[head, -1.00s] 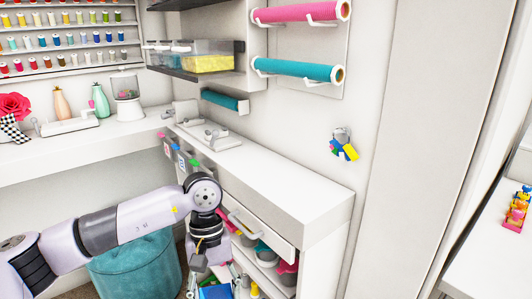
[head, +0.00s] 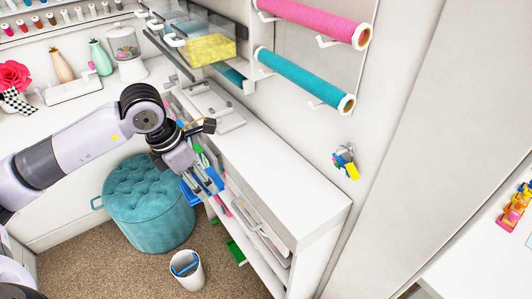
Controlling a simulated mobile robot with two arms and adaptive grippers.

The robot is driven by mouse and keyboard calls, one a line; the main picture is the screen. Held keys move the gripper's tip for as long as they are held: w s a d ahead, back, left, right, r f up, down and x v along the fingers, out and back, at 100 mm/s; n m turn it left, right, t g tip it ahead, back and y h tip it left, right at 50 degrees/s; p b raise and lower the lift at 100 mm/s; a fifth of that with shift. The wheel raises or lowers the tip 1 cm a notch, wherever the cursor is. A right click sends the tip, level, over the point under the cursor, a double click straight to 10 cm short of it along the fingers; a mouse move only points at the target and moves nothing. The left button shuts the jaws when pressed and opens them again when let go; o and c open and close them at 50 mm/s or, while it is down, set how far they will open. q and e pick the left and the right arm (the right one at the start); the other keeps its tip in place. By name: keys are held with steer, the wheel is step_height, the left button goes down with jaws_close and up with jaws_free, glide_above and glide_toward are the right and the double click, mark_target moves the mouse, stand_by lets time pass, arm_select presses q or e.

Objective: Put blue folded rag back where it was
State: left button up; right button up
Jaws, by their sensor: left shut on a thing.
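My left gripper (head: 203,183) hangs in front of the open side of the white cabinet (head: 272,176), pointing down. Its jaws are shut on a blue thing (head: 188,194), which looks like the blue folded rag; blue shows on both sides of the fingers, and the fingers hide part of it. It is held above the floor, beside the cabinet front. A clear box (head: 205,40) with yellow folded cloth inside sits on the dark wall shelf above and behind. My right gripper is out of view.
A teal tufted stool (head: 150,200) stands left of the cabinet. A white bin (head: 186,272) with something blue inside stands on the carpet. The cabinet top is mostly bare. Pink (head: 315,22) and teal (head: 305,80) rolls hang on the wall.

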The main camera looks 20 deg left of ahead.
arm_select(q)
steer(key=w+d+p, duration=0.2)
steer(key=w+d, duration=0.1)
steer(key=w, duration=0.1)
steer(key=w+d+p, duration=0.2)
steer(key=w+d, duration=0.2)
steer(key=w, duration=0.1)
steer(key=w+d+p, duration=0.2)
steer(key=w+d, duration=0.2)
steer(key=w, duration=0.1)
steer(key=shift+r, duration=0.15)
step_height(320, 180, down, 3)
steer(key=shift+f+p, duration=0.2)
steer(key=shift+p, duration=0.85)
steer(key=shift+f, duration=0.2)
steer(key=shift+f, duration=0.1)
steer(key=o, duration=1.1)
steer(key=shift+o, duration=0.2)
